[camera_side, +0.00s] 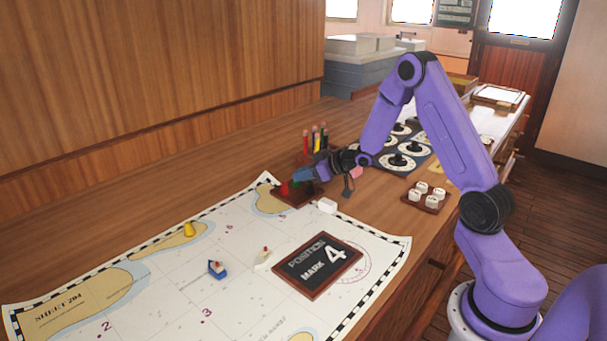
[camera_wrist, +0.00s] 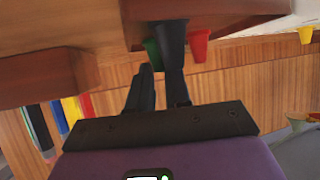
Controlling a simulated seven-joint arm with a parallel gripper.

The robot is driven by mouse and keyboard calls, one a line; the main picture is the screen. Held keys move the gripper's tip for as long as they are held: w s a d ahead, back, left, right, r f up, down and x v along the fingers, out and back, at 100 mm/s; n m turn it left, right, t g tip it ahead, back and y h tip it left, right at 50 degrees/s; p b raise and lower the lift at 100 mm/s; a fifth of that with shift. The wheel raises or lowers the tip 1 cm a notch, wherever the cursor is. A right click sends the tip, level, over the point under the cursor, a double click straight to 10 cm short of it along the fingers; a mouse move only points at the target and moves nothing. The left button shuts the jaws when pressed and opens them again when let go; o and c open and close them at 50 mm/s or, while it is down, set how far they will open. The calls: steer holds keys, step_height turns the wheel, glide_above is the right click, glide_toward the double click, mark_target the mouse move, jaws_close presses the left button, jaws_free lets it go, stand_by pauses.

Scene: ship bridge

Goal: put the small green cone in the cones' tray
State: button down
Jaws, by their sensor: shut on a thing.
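The small green cone (camera_wrist: 151,53) is between the fingers of my gripper (camera_wrist: 160,62), which is shut on it. In the wrist view, which looks upside down, the cone's base meets the edge of the brown cones' tray (camera_wrist: 185,12); I cannot tell whether it rests there. A red cone (camera_wrist: 199,46) stands in the tray beside it. A yellow cone (camera_side: 189,230) stands on the chart.
The chart (camera_side: 150,285) covers the front of the desk, with a blue boat (camera_side: 217,269), a pale boat (camera_side: 263,259) and a position board (camera_side: 318,264). Upright pencils (camera_side: 315,140) stand close behind my gripper.

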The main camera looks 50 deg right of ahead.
steer(key=shift+f, duration=0.1)
steer(key=c, duration=1.1)
jaws_free()
steer(key=shift+o, duration=0.2)
